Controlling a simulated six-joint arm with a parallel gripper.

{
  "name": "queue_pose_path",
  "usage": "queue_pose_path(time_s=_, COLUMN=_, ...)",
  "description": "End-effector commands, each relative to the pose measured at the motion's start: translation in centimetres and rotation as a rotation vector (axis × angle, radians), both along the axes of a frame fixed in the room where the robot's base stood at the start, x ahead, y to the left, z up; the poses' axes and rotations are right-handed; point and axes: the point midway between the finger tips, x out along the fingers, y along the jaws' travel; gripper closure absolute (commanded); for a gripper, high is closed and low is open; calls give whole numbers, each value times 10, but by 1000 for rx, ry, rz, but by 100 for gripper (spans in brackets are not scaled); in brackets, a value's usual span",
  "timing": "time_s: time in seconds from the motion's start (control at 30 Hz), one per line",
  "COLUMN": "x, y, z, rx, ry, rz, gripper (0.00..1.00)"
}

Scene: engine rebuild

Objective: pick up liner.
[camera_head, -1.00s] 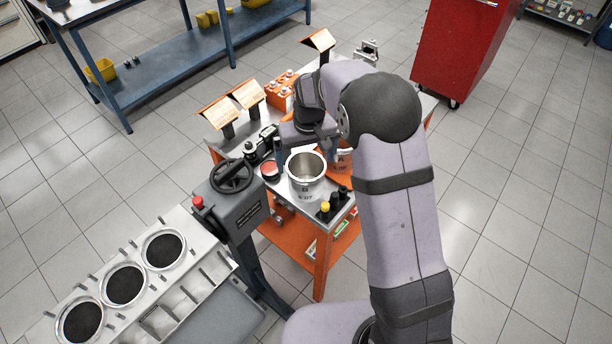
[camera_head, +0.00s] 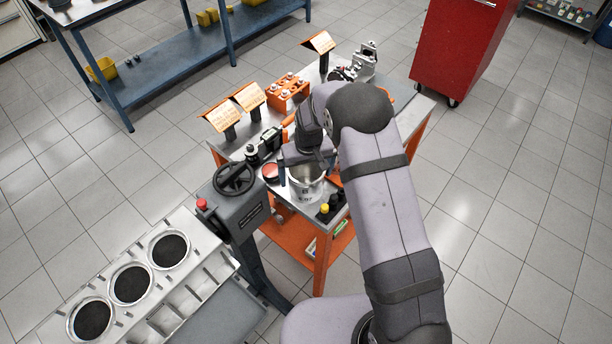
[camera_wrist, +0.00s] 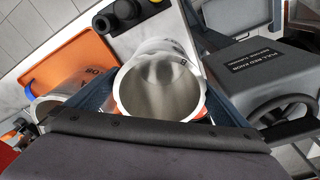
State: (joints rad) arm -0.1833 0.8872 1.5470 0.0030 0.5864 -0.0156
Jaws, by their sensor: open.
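The liner (camera_head: 306,193) is an open-topped silver metal cylinder with dark lettering on its side. It stands upright on the metal top of the orange cart. In the wrist view the liner (camera_wrist: 160,88) lies between the jaws, and I look down into its hollow bore. My gripper (camera_head: 308,170) is open over the liner's top, with one finger on each side of the rim. In the wrist view my gripper (camera_wrist: 155,75) shows dark fingers left and right of the liner. I cannot tell whether they touch it. My wrist hides part of the rim.
A red-topped tin (camera_head: 270,172) stands close left of the liner. An orange tray (camera_wrist: 70,65) and another metal cylinder (camera_wrist: 48,108) are nearby. The grey handwheel unit (camera_head: 238,190) and engine block (camera_head: 130,285) are left.

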Motion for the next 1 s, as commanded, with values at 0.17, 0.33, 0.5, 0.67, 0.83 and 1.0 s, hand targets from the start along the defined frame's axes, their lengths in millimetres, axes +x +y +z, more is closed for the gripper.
queue_pose_path(time_s=0.17, x=0, y=0, z=-1, rx=0, ry=-1, rz=0, gripper=0)
queue_pose_path(time_s=0.33, x=0, y=0, z=-1, rx=0, ry=0, rz=0, gripper=29)
queue_pose_path(time_s=0.5, x=1, y=0, z=0, rx=0, ry=-2, rz=0, gripper=47)
queue_pose_path(time_s=0.67, x=1, y=0, z=1, rx=1, ry=-3, rz=0, gripper=47)
queue_pose_path(time_s=0.83, x=2, y=0, z=10, rx=1, ry=-5, rz=0, gripper=47)
queue_pose_path(time_s=1.0, x=2, y=1, z=31, rx=2, ry=-8, rz=0, gripper=47)
